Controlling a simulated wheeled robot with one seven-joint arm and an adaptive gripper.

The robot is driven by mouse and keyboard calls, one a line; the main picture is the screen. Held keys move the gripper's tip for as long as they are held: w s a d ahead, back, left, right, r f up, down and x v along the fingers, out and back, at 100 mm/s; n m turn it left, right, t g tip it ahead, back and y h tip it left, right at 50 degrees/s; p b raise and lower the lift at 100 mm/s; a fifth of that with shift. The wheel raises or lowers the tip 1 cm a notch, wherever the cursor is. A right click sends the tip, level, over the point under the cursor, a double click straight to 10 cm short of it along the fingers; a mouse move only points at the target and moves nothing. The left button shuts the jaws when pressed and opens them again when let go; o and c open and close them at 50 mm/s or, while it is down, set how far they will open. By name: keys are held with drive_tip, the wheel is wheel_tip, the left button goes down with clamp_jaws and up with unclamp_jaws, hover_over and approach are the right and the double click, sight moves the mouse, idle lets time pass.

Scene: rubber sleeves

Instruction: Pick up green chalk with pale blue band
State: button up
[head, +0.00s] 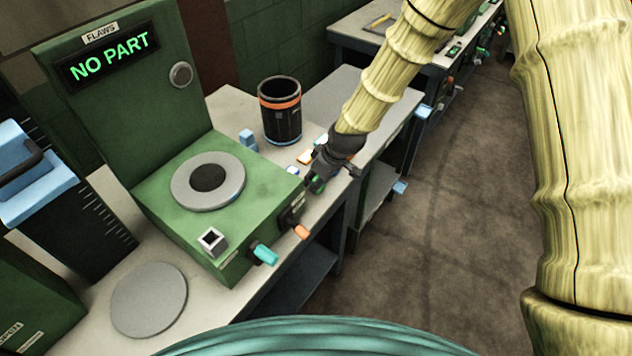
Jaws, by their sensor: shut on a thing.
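My gripper (319,181) is low over the front edge of the bench, just right of the green machine. It is shut on a small green piece, the green chalk (316,185), which shows between the dark fingers. Most of the chalk is hidden by the fingers, and I cannot make out its pale blue band. I cannot tell whether it still touches the bench top.
The green machine (170,225) with a round grey plate and a "NO PART" display stands left of my gripper. A dark bin with an orange band (281,118) and a blue block (248,141) stand behind. Small pieces (305,157) lie near my gripper. Floor is clear at right.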

sight(317, 177)
drive_tip(key=shift+r+b, duration=1.1)
drive_tip(key=shift+r, duration=0.55)
drive_tip(key=s+d+r+b, duration=0.1)
drive_tip(key=s+d+b, duration=0.1)
drive_tip(key=s, duration=0.5)
drive_tip(key=s+d+b, duration=0.3)
drive_tip(key=s, duration=0.5)
drive_tip(key=shift+r, duration=0.35)
drive_tip(key=shift+s, duration=0.1)
